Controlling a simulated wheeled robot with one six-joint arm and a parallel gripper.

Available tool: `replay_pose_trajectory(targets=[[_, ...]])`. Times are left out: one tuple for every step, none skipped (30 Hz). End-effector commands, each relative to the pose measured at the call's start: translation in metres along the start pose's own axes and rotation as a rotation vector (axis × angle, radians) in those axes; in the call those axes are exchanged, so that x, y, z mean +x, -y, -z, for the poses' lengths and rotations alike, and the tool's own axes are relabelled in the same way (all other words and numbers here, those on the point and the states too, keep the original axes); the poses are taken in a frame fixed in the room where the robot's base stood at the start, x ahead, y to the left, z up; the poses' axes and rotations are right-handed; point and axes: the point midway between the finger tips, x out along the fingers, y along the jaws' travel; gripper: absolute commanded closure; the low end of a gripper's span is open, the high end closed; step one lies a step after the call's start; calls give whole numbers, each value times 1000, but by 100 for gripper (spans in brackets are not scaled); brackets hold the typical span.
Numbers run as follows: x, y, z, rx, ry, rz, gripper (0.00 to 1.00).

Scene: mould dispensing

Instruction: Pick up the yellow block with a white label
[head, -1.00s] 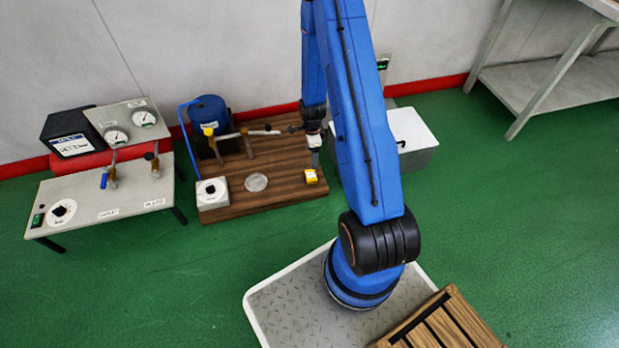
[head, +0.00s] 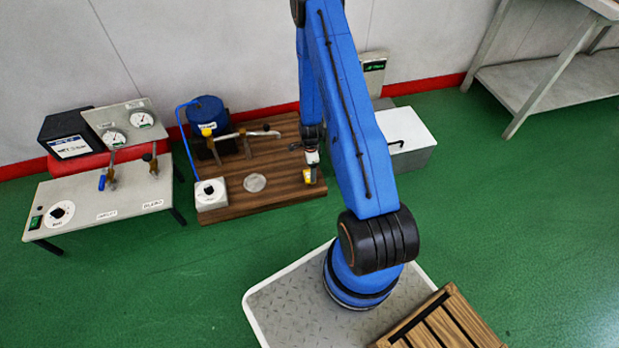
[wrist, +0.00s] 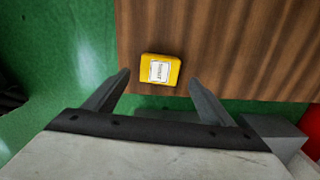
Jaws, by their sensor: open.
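The yellow block with a white label (wrist: 160,70) lies on the wooden board near its edge, label facing up. In the head view the yellow block (head: 307,177) is partly hidden behind my gripper (head: 313,178), at the right front of the board. In the wrist view my gripper (wrist: 158,82) is open, with a finger to the lower left and one to the lower right of the block. Nothing is between the fingers' grip surfaces that I can see held. I cannot tell the exact height of the fingertips above the board.
The wooden board (head: 250,200) also carries a blue tank (head: 207,112), a pipe with a spout, a round grey disc (head: 255,182) and a white box with a black knob (head: 211,193). A grey box (head: 408,138) stands right of the board.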

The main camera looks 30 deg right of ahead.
Motion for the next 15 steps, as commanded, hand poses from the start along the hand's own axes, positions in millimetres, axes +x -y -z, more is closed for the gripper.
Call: replay_pose_trajectory(targets=[[6,-1,0,0,0,-1,23],[10,-2,0,0,0,-2,23],[16,-2,-1,-1,0,-3,23],[20,-3,-1,-1,0,-2,23],[23,-2,-1,-1,0,-1,23],[28,-2,-1,-1,0,-1,23],[31,-2,-1,0,0,-1,23],[34,-2,-1,0,0,-1,23],[36,-2,-1,0,0,0,23],[37,-2,-1,0,0,0,23],[38,-2,-1,0,0,0,23],[38,-2,-1,0,0,0,23],[38,-1,-1,0,0,1,23],[38,-1,-1,0,0,1,23],[38,-1,-1,0,0,1,23]])
